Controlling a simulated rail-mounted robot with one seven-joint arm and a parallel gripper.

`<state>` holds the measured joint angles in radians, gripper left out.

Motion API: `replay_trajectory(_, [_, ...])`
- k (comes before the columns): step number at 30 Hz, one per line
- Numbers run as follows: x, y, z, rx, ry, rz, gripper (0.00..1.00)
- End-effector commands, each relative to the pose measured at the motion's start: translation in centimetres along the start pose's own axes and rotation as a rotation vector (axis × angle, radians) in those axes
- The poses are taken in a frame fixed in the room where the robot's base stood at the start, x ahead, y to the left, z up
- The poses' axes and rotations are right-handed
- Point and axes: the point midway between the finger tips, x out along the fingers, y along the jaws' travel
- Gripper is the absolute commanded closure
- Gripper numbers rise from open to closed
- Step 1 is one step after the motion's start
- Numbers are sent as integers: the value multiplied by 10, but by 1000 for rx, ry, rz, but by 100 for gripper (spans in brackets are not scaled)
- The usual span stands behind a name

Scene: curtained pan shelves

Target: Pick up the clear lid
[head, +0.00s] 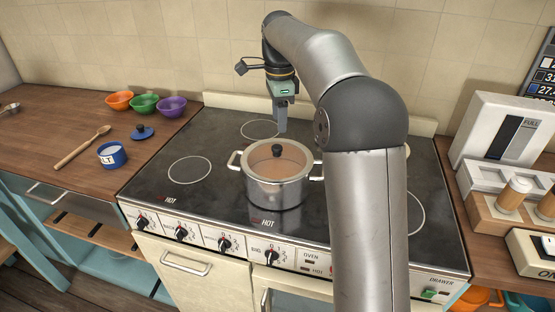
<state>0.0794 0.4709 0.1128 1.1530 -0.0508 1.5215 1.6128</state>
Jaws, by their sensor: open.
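The clear lid (295,160) sits on a steel pot (277,193) in the middle of the stove. The lid is see-through with a black knob (277,150) on top, and a brownish tone shows through it. The pot has a loop handle on each side; the right one is close to my arm in the picture. My gripper (282,127) points down over the rear of the stove, above and behind the lid in the picture. It is open, apart from the lid, and no object shows in it.
A white scale-like box (510,130) stands right. My arm hides part of the right stove.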

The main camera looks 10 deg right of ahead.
Motion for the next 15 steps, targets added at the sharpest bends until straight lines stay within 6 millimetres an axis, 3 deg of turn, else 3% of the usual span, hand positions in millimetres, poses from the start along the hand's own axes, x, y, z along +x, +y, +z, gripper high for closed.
replay_trajectory(3, [18, 0, 0, -1, 0, 1, 48])
replay_trajectory(11, [36, 1, 1, -1, 1, 1, 48])
replay_trajectory(15, [56, 2, 6, -1, 0, 3, 48])
